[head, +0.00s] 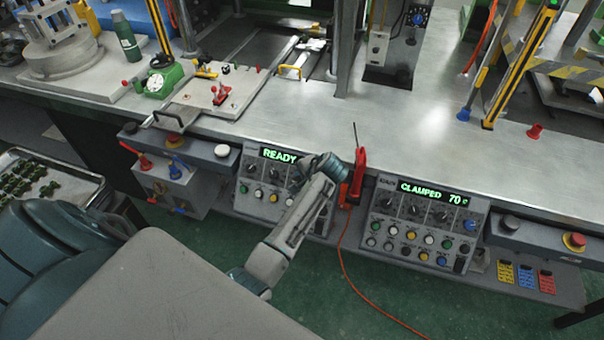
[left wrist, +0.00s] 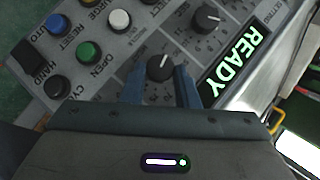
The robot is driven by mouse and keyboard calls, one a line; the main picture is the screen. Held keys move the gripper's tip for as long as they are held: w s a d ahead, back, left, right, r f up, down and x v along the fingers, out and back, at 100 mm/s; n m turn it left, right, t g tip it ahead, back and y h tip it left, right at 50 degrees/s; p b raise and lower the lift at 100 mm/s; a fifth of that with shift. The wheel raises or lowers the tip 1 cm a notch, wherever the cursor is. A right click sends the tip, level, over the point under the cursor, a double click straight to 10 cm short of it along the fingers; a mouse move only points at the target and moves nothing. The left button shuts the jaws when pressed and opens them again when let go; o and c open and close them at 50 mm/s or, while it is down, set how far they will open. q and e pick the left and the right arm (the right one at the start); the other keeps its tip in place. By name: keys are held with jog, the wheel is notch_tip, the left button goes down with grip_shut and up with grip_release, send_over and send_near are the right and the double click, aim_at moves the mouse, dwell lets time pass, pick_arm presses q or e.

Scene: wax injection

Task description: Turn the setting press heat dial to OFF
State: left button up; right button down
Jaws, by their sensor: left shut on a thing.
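The setting press panel (head: 246,170) is the left grey control box, with a green READY display (head: 280,155). The wrist view shows the display (left wrist: 233,65) tilted, beside part of a "SETTING" label. My left gripper (left wrist: 160,88) is shut on a black dial (left wrist: 160,67), one finger at each side. The dial's white pointer line aims up and slightly right in that view. I cannot read the dial's own label. A second black dial (left wrist: 207,18) sits to its upper right, clear of the fingers. In the head view my left gripper (head: 302,180) covers this dial. My right gripper is not in view.
Green (left wrist: 88,52), white (left wrist: 119,20) and blue (left wrist: 57,25) buttons lie near the fingers. A red tool (head: 358,175) with an orange cord hangs right of the panel. Another panel (head: 425,222) reading CLAMPED 70 is further right. The steel bench (head: 420,130) runs above.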

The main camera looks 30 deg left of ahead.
pick_arm(q)
jog(key=shift+a+r+n+g+h+p, duration=0.15)
jog(key=shift+n+h+p, duration=0.25)
jog(key=shift+n+p, duration=0.2)
jog(key=shift+a+n+g+h+p, duration=0.1)
jog(key=shift+n+g+h+p, duration=0.05)
jog(key=shift+n+h+p, duration=0.35)
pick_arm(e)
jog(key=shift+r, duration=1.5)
pick_arm(q)
jog(key=o, duration=1)
jog(key=shift+c, duration=0.2)
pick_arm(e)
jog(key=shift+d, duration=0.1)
pick_arm(q)
jog(key=b+v, duration=0.1)
jog(key=v, duration=0.9)
jog(key=shift+d+r+b, duration=0.25)
jog(key=shift+b, duration=0.15)
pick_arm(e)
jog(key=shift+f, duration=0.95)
